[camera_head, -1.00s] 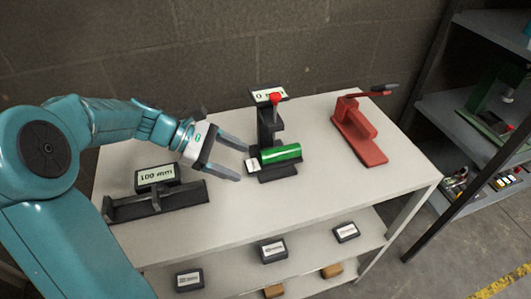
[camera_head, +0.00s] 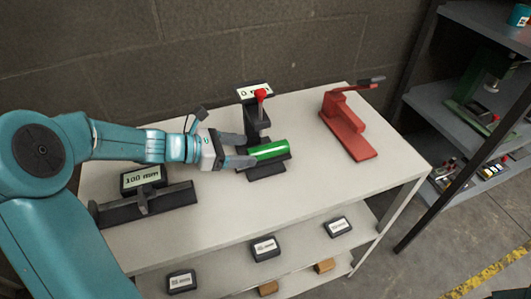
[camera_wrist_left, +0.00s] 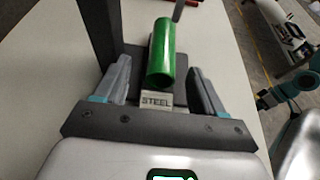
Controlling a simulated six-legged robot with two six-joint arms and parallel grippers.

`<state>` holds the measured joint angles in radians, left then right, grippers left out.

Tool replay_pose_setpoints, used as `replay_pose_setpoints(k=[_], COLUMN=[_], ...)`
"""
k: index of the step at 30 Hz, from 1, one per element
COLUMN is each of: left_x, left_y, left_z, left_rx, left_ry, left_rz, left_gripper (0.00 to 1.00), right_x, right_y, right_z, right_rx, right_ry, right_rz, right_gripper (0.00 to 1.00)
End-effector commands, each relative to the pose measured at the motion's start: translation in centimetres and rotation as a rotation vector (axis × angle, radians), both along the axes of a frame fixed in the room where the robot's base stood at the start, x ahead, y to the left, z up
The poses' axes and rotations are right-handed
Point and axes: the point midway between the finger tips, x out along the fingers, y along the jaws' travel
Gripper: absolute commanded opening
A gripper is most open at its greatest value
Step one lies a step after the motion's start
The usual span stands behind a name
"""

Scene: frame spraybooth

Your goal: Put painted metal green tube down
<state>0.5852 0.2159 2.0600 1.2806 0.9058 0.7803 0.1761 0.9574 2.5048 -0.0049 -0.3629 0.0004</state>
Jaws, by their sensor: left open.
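The green tube (camera_head: 268,150) lies on the base of a dark stand (camera_head: 257,121) with a red knob and a small display, on the light table. In the left wrist view the tube (camera_wrist_left: 161,55) points away between my fingers, with a tag reading STEEL (camera_wrist_left: 156,100) at its near end. My left gripper (camera_head: 250,150) is open, its fingers at the tube's left end, one on each side. In the left wrist view the left gripper's fingers (camera_wrist_left: 157,85) stand apart from the tube. My right gripper is not in the head view.
A black device with a 100 mm display (camera_head: 144,178) stands at the table's left. A red press (camera_head: 345,128) stands at the right. Several small labelled boxes sit on the lower shelf (camera_head: 305,232). A dark rack (camera_head: 425,110) stands further right. The table's front right is clear.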

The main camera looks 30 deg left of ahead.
Motion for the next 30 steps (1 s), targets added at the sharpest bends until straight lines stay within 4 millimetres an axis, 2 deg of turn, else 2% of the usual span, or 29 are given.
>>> replay_pose_setpoints(k=[10, 20, 25, 27, 30], left_x=[2.9, 3.5, 3.5, 3.5, 3.5], left_y=[-3.1, -3.6, -3.6, -3.6, -3.6], left_z=[-1.6, -2.0, -2.0, -1.9, -1.9], left_rx=[0.000, 0.001, 0.000, 0.001, 0.001], left_ry=[0.000, -0.001, 0.000, -0.001, -0.001], left_rz=[-0.001, 0.002, 0.002, 0.003, 0.003], left_gripper=[0.70, 0.70, 0.14, 0.03, 0.03], right_x=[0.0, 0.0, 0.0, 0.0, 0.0], right_y=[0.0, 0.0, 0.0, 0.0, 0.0], right_z=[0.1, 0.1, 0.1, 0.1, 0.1], right_rx=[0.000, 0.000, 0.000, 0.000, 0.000], right_ry=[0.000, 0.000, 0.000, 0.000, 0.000], right_rz=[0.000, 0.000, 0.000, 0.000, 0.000], right_gripper=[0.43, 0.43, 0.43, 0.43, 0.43])
